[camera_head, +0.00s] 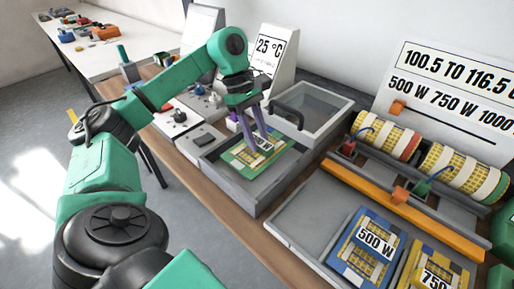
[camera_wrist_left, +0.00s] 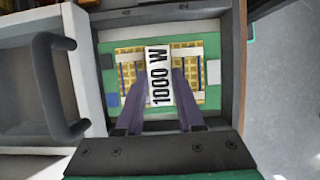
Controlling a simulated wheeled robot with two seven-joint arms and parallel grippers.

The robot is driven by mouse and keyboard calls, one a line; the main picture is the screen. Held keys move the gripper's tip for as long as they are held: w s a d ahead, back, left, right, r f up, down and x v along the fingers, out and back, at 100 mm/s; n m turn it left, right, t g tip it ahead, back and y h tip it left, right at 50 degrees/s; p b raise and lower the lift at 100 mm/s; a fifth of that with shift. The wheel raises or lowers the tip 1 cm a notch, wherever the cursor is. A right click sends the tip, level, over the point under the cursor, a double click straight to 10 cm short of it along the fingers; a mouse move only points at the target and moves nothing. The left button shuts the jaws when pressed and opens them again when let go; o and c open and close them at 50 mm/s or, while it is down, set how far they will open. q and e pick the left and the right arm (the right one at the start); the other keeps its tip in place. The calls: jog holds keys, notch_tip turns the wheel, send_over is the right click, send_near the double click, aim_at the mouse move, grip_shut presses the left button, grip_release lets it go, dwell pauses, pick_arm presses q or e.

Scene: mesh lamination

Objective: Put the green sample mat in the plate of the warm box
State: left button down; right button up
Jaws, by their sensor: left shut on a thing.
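The green sample mat (camera_head: 236,159) has a yellow grid and a white "1000 W" label. It lies inside the walls of the warm box's grey plate (camera_head: 262,196); I cannot tell whether it touches the floor of the plate. The wrist view also shows the mat (camera_wrist_left: 206,50), roughly square to the plate's rim (camera_wrist_left: 236,70). My left gripper (camera_head: 262,142) points down, its purple fingers shut on the mat at the label; the fingers also show in the wrist view (camera_wrist_left: 161,88). My right gripper is not in view.
The glazed lid (camera_head: 318,108) with a dark handle (camera_head: 286,113) lies open behind the plate. A "25 °C" panel (camera_head: 270,50) stands behind it. To the right, a tray (camera_head: 305,215) holds the "500 W" mat (camera_head: 366,246) and "750" mat (camera_head: 436,270), near yellow rolls (camera_head: 385,138).

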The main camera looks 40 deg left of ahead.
pick_arm(q)
notch_tip(320, 180, down, 4)
jog(key=shift+f, duration=0.1)
jog(key=shift+f, duration=0.1)
jog(key=c, duration=0.5)
grip_release()
